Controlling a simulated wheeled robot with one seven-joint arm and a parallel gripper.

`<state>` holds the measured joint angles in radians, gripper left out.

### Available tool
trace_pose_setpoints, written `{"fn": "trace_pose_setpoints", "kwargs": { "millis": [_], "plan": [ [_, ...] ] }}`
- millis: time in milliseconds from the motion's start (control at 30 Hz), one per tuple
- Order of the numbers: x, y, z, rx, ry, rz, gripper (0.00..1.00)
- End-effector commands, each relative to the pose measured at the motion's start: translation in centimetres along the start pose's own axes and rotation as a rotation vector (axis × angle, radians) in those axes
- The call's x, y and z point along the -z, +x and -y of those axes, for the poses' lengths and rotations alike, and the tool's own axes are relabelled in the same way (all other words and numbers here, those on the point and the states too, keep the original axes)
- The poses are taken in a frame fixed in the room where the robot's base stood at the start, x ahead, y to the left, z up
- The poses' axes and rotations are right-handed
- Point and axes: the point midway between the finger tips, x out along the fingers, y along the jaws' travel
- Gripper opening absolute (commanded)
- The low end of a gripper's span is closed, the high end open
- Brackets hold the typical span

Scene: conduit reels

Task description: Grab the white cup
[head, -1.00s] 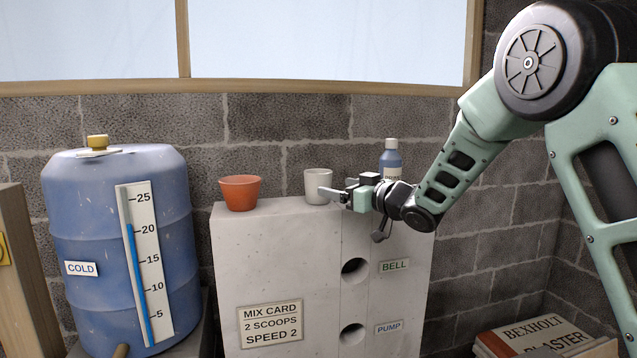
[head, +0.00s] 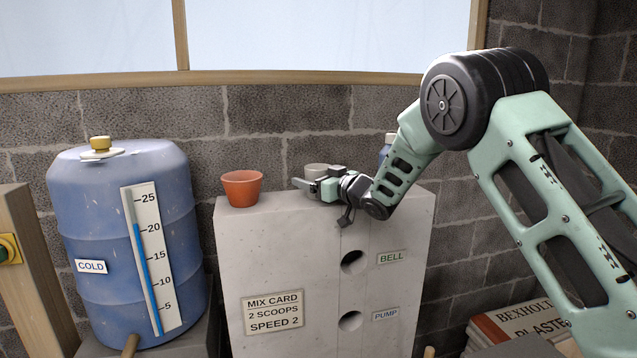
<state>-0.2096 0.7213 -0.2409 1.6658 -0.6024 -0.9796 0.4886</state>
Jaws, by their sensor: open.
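The white cup (head: 315,170) stands on top of the pale concrete block (head: 280,250), toward the back. Only its upper part shows; my gripper hides its lower part. My gripper (head: 303,186) is open in front of the cup, with its fingers pointing left. The picture does not show whether the cup is between the fingers or whether they touch it.
A terracotta pot (head: 242,188) stands on the block left of the cup. A blue bottle (head: 388,148) is partly hidden behind my arm. A blue barrel (head: 100,240) stands at left. Bags (head: 520,325) lie at lower right. A block wall (head: 290,115) is behind.

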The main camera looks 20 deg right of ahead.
Motion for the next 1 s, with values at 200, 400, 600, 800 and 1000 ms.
{"fn": "trace_pose_setpoints", "kwargs": {
  "millis": [200,400,600,800,1000],
  "plan": [
    [0.0,0.0,0.0,0.000,0.000,0.000,0.41],
    [0.0,0.0,0.0,0.000,0.000,0.000,0.32],
    [0.6,0.0,0.0,0.000,0.000,-0.003,0.32],
    [3.9,-0.1,-0.2,0.000,-0.002,-0.007,0.32],
    [7.7,-0.1,-0.4,-0.001,-0.001,-0.005,0.32]
  ]
}}
